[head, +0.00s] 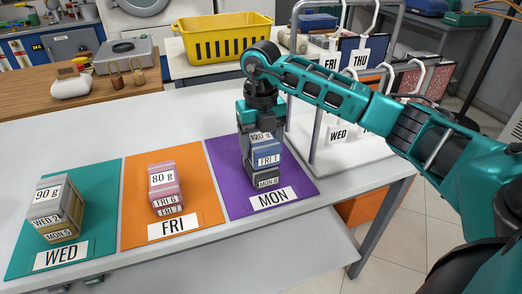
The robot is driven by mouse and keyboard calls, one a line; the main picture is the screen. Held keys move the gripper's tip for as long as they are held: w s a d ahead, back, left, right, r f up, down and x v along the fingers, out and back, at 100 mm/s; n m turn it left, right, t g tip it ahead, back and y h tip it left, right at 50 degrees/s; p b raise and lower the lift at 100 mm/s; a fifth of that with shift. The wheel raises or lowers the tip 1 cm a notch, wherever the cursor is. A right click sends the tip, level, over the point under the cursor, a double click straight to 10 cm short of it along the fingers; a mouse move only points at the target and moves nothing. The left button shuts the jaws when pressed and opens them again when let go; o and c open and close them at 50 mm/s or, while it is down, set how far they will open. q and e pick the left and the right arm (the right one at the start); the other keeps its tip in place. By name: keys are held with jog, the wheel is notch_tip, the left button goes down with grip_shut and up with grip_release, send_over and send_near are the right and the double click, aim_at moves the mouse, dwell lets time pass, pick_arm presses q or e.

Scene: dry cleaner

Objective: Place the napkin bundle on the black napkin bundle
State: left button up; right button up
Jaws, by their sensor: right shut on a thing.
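My right gripper (262,127) points down over the purple MON mat (222,165). It is shut on a blue napkin bundle (264,148), which has a "120 g" label on top and "FRI 1" on its front. Directly below is a dark, black-looking napkin bundle (266,175) with a "MON" label, on the purple mat. The blue bundle appears to touch the black one and lines up with it, but I cannot tell whether its weight rests there. The gripper hides the blue bundle's upper back.
The orange FRI mat (197,212) holds a pink stack (165,186). The teal WED mat (105,190) holds a grey and tan stack (56,208). A white rack with hanging tags (338,131) stands close right of my gripper. A yellow basket (221,38) is behind.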

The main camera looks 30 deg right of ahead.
aim_at(261, 137)
notch_tip(261, 137, down, 2)
jog(key=shift+f, duration=0.1)
pick_arm(q)
jog(key=shift+f, duration=0.1)
pick_arm(e)
jog(key=shift+f, duration=0.15)
jog(key=o, duration=1.1)
pick_arm(q)
jog(key=shift+d, duration=0.1)
pick_arm(e)
jog(key=shift+r, duration=0.65)
pick_arm(q)
jog(key=shift+s+a+r+p, duration=0.2)
jog(key=shift+a+p, duration=0.1)
jog(key=shift+p, duration=0.25)
pick_arm(e)
notch_tip(261, 137, up, 11)
jog(key=shift+r, duration=0.1)
